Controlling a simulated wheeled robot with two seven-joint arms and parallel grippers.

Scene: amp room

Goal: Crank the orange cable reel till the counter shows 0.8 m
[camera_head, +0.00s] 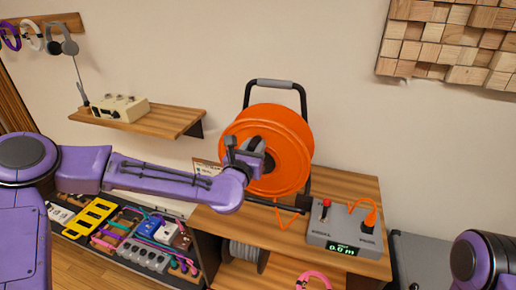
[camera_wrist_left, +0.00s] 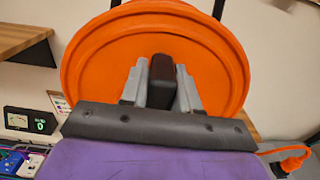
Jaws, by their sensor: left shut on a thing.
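The orange cable reel (camera_head: 292,135) stands upright in a black frame on the wooden table (camera_head: 352,195). Its round face fills much of the left wrist view (camera_wrist_left: 100,65). My left gripper (camera_head: 248,158) is in front of the reel's face, shut on the dark crank handle (camera_wrist_left: 161,80), which sits between its two grey fingers. The rest of the crank is hidden behind the gripper. The grey counter box (camera_head: 345,228) stands on the table right of the reel, and its green display (camera_head: 341,249) reads 0.0 m. My right gripper is not in view.
A red-knobbed lever (camera_head: 326,203) and an orange plug (camera_head: 370,219) stick up from the counter box. A wall shelf (camera_head: 150,122) with a beige device is left of the reel. A crate of pedals and cables (camera_head: 130,235) is lower left.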

